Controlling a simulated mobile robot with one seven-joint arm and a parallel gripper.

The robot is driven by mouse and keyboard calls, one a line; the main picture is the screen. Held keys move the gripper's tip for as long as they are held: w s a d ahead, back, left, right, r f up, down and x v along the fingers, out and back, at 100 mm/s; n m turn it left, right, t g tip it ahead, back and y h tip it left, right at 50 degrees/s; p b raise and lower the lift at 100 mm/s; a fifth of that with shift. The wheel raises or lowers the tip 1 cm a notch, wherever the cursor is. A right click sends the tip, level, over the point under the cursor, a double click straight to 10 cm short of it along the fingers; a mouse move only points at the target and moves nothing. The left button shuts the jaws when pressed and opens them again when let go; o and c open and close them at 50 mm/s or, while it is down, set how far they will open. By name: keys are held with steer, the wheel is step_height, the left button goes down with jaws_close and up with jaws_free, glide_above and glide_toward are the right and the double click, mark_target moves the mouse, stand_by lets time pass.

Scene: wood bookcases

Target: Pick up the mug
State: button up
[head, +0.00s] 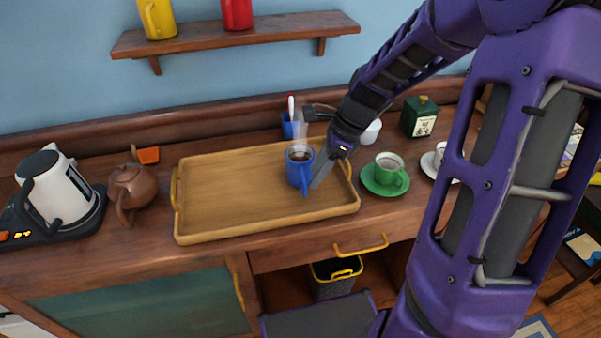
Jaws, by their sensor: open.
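A blue mug (298,174) with a dark drink in it stands upright on the right part of a wooden tray (215,193). Its handle faces the front, toward me. A pale wisp like steam rises above it. My gripper (317,174) is open, right at the mug's right side, reaching in from the upper right. One grey finger shows beside the mug. The other finger is not clearly seen, and I cannot tell whether either touches the mug.
Right of the tray stand a green cup on a saucer (385,178), a white cup (440,155) and a green canister (420,117). A blue holder (293,126) stands behind the tray. A brown teapot (130,190) and a kettle (62,188) are left. The tray's left side is clear.

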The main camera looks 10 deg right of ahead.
mark_target(304, 196)
steer(key=b+x, duration=0.1)
steer(key=x, duration=0.7)
steer(key=shift+s, duration=0.15)
jaws_close()
steer(key=shift+r, duration=0.1)
stand_by(1.1)
